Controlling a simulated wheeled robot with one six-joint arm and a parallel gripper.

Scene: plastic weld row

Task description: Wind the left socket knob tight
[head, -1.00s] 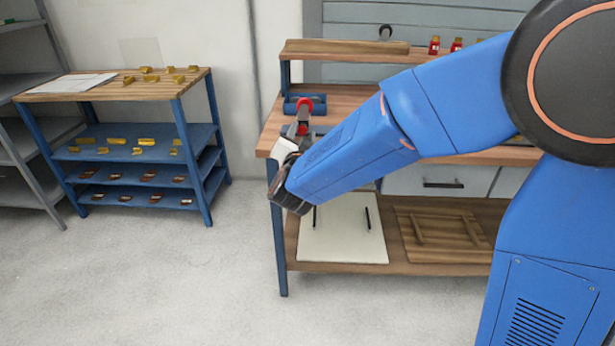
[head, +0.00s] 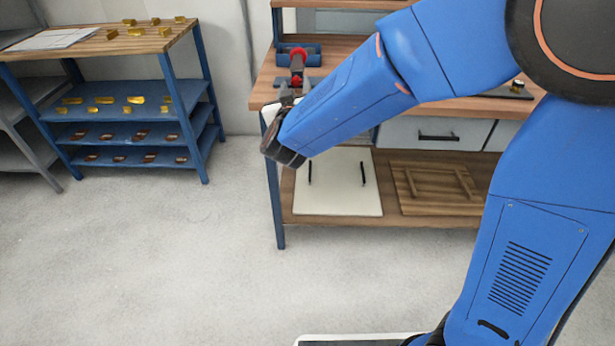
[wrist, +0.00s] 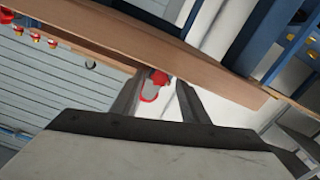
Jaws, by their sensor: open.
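A red round part (head: 299,54), which looks like the left socket knob, stands on a dark mount near the left end of the workbench in the head view. In the wrist view red parts (wrist: 158,77) show between the fingers of my gripper (wrist: 160,82), with a gap on either side. My gripper is open. In the head view its end (head: 293,88) is just below and in front of the red part, partly covered by my blue forearm. I cannot tell whether a finger touches the knob.
A blue rack (head: 165,85) with yellow and brown pieces stands left. The floor between is clear.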

